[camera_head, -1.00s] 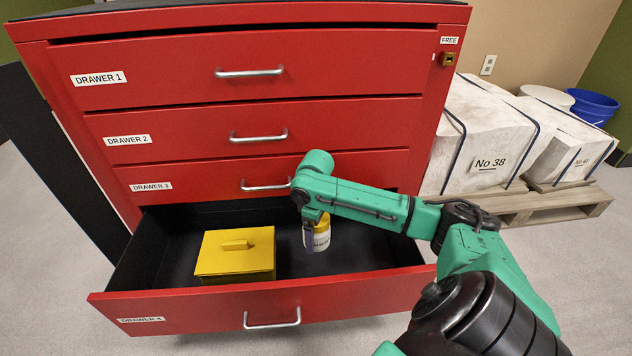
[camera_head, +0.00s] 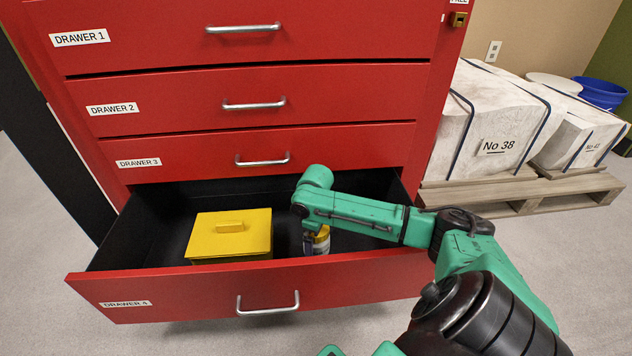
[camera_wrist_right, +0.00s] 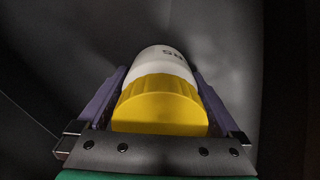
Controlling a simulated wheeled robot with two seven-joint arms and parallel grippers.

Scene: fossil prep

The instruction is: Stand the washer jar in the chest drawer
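The washer jar (camera_head: 321,241), white with a yellow lid and dark lettering, is inside the open bottom drawer, labelled DRAWER 4 (camera_head: 345,292). My right gripper (camera_head: 308,243) reaches down into the drawer from above, at the jar. In the right wrist view, the yellow lid (camera_wrist_right: 160,105) sits between the two purple fingers, which press close on both sides. The jar looks upright. Its base is hidden behind the drawer front, so I cannot tell whether it touches the drawer floor. My left gripper is not in view.
A yellow lidded box (camera_head: 230,238) stands in the drawer, left of the jar with a gap between them. Closed drawers of the red chest (camera_head: 250,130) rise behind. White wrapped blocks (camera_head: 490,125) sit on a pallet (camera_head: 535,200) at the right.

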